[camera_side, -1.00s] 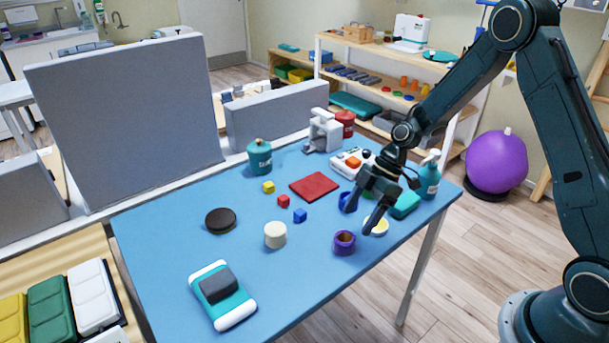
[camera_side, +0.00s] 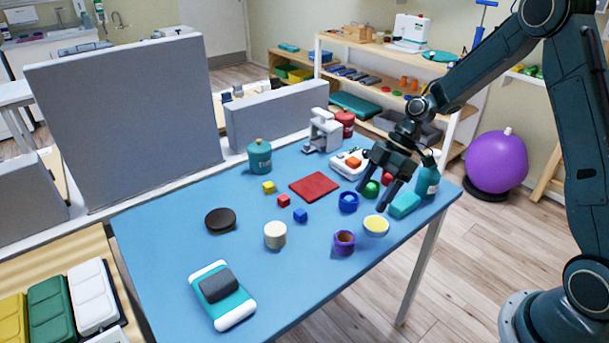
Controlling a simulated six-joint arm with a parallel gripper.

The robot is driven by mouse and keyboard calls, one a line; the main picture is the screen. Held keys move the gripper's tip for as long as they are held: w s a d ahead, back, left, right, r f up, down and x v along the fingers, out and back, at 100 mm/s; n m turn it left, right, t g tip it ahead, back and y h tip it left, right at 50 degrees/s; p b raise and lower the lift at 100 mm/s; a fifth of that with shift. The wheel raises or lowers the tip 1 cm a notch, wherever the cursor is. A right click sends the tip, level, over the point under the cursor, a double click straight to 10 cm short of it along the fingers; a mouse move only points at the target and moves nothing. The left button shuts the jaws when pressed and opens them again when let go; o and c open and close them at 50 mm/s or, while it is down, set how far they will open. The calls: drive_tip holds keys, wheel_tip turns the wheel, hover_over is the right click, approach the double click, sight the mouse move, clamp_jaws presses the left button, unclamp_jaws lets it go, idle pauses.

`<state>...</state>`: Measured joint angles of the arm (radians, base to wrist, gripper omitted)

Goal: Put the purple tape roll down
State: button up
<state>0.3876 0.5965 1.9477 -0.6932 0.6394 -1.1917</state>
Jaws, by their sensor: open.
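The purple tape roll (camera_side: 344,243) lies flat on the blue table (camera_side: 180,260), near its front right edge, with its brown inside showing. My gripper (camera_side: 377,195) is open and empty. It is above the table, up and to the right of the purple roll and apart from it. Its fingers point down, over the area around a green round thing (camera_side: 371,188).
Close to the purple roll are a yellow-topped white roll (camera_side: 376,226), a blue roll (camera_side: 348,202) and a cream roll (camera_side: 275,235). A teal block (camera_side: 404,205) and a teal bottle (camera_side: 427,182) stand at the right edge.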

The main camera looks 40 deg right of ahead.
drive_tip(key=s+a+r+m+t+h, duration=0.1)
drive_tip(key=s+r+m+h, duration=0.15)
drive_tip(key=s+r, duration=0.35)
drive_tip(key=s+a+r+m+t+h, duration=0.15)
drive_tip(key=s+r+m, duration=0.25)
drive_tip(key=r, duration=0.5)
drive_tip(key=s+r+m+t+h, duration=0.1)
drive_tip(key=s+r+m, duration=0.1)
drive_tip(key=s, duration=0.5)
drive_tip(key=s+r+m+t+h, duration=0.1)
drive_tip(key=s+r+m, duration=0.1)
drive_tip(key=s+m, duration=0.3)
drive_tip(key=shift+s+d+r, duration=0.35)
drive_tip(key=shift+s+d, duration=0.05)
drive_tip(key=shift+s, duration=0.6)
